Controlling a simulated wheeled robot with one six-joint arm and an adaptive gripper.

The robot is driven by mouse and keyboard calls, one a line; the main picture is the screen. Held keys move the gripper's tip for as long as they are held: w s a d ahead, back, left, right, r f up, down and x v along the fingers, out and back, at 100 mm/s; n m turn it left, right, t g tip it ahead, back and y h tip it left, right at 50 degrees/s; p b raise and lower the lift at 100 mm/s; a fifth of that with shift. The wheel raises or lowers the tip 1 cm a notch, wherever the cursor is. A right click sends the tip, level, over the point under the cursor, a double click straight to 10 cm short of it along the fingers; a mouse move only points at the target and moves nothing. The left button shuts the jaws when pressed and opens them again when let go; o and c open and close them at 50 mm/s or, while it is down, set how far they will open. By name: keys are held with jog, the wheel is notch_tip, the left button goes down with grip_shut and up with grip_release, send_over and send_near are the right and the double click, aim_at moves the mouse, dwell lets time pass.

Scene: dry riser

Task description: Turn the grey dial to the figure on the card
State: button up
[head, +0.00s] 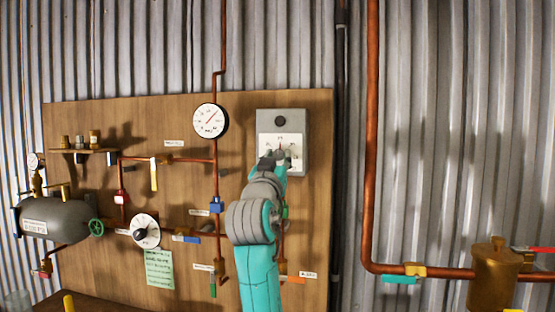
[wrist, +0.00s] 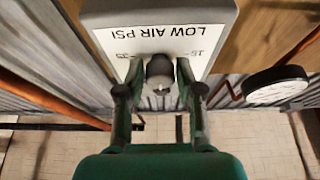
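The grey dial (wrist: 160,70) is a dark grey round knob on a white face plate (wrist: 190,35) lettered LOW AIR PSI, upside down in the wrist view, with figures to either side. The plate is on a grey box (head: 291,122) on the board. My gripper (wrist: 160,72) has one finger on each side of the knob, with narrow gaps showing, so it looks open around it. In the head view my gripper (head: 273,160) covers most of the knob. A green card (head: 159,268) hangs low on the board; its writing is too small to read.
A round gauge (head: 210,120) sits left of the grey box, and another white dial (head: 146,231) lower left. Copper pipes, coloured valve handles and a grey tank (head: 58,218) crowd the wooden board (head: 315,200). A copper pipe (head: 372,130) runs down the right wall.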

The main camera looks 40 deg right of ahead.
grip_shut()
jog(key=shift+n, duration=0.5)
jog(key=n+t+y, duration=0.1)
jog(key=n, duration=0.1)
jog(key=n+t+y, duration=0.1)
jog(key=n, duration=0.2)
jog(key=shift+s+d, duration=0.15)
jog(key=n+y, duration=0.1)
jog(key=n, duration=0.2)
jog(key=n+t+y, duration=0.1)
jog(key=n+y, duration=0.1)
jog(key=n, duration=0.2)
jog(key=shift+s+r+y, duration=0.1)
jog(key=shift+r+y, duration=0.05)
jog(key=shift+y, duration=0.15)
jog(key=n+y, duration=0.1)
jog(key=n, duration=0.2)
jog(key=n+y, duration=0.1)
jog(key=n, duration=0.1)
jog(key=shift+r+n, duration=0.1)
jog(key=shift+n, duration=0.3)
jog(key=n+g, duration=0.1)
jog(key=n, duration=0.1)
jog(key=n+g+y, duration=0.1)
jog(key=n, duration=0.2)
jog(key=shift+r, duration=0.1)
jog(key=shift+n, duration=0.3)
